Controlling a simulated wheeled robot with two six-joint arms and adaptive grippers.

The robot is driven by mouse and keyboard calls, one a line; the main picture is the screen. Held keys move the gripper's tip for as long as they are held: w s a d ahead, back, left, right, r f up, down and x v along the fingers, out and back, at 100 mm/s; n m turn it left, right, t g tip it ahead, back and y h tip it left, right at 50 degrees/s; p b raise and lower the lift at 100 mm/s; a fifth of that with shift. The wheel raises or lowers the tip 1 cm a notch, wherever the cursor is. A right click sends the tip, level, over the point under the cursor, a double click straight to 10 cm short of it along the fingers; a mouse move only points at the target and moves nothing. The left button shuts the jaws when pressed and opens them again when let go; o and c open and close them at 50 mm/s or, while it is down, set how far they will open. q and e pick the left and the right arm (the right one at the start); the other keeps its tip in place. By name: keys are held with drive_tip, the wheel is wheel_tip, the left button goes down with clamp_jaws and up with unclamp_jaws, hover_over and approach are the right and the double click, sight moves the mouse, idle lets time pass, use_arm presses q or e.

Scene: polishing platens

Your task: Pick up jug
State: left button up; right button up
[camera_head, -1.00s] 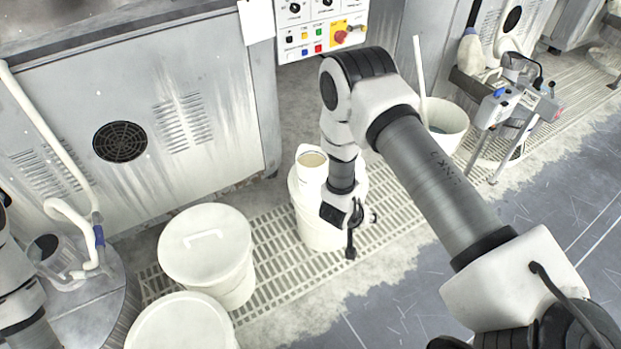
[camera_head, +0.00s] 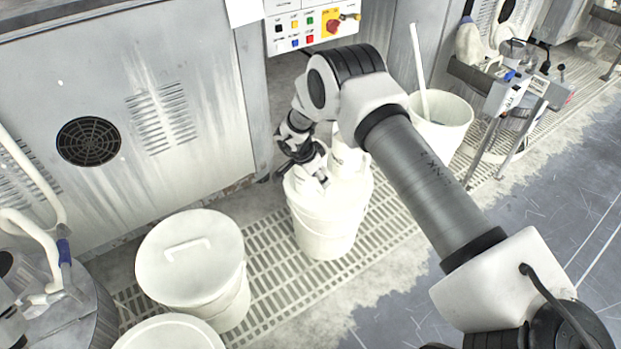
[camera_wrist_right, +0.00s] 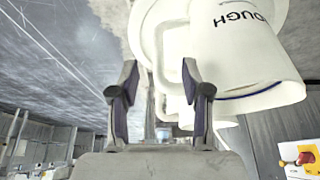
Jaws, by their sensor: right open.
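The jug (camera_wrist_right: 245,60) is white with dark lettering and a blue line near its rim. It fills the upper right of the right wrist view, and its handle (camera_wrist_right: 158,50) shows just beyond the fingertips. My right gripper (camera_wrist_right: 160,85) is open, with the handle in line with the gap between its fingers; I cannot tell whether they touch. In the head view my right gripper (camera_head: 302,158) is at the back left of the bucket's top and, with my arm, hides much of the jug. My left gripper is out of view; a bit of its arm shows at the left edge.
The white bucket (camera_head: 328,225) under the jug stands on a floor grating. A lidded bucket (camera_head: 190,260) is at left, and an open bucket (camera_head: 450,125) holding a pole is at right. A machine cabinet (camera_head: 150,130) and control panel (camera_head: 308,22) stand behind.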

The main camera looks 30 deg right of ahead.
sight(327, 190)
use_arm(q)
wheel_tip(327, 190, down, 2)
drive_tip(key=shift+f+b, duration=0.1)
drive_tip(key=shift+b, duration=0.85)
use_arm(e)
drive_tip(key=x, duration=0.6)
drive_tip(key=shift+s+d+f, duration=0.2)
drive_tip(key=shift+s+f, duration=0.2)
drive_tip(key=shift+d+f, duration=0.15)
drive_tip(key=shift+f, duration=0.2)
drive_tip(key=shift+r, duration=0.1)
drive_tip(key=shift+w+r, duration=0.1)
clamp_jaws()
